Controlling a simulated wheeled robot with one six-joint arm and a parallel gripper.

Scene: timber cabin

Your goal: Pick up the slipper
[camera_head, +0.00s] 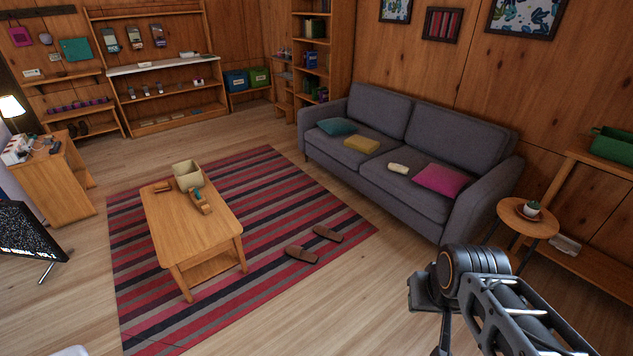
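A brown slipper (301,254) lies on the striped rug, to the right of the coffee table. A second, similar brown slipper (328,233) lies just beyond it, near the rug's right edge. Both lie flat and apart from each other. My arm shows at the lower right, in front of the sofa and well apart from the slippers. The end of my gripper (443,330) is partly cut off by the lower edge of the view, and its fingers do not show clearly. I cannot tell whether it is open or shut.
The coffee table (205,228) carries a box (187,175) and small items. A grey sofa (456,203) with cushions stands along the wall. A small round table (519,223) with a potted plant stands at right. Bare wood floor (350,290) lies between the rug (270,285) and my arm.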

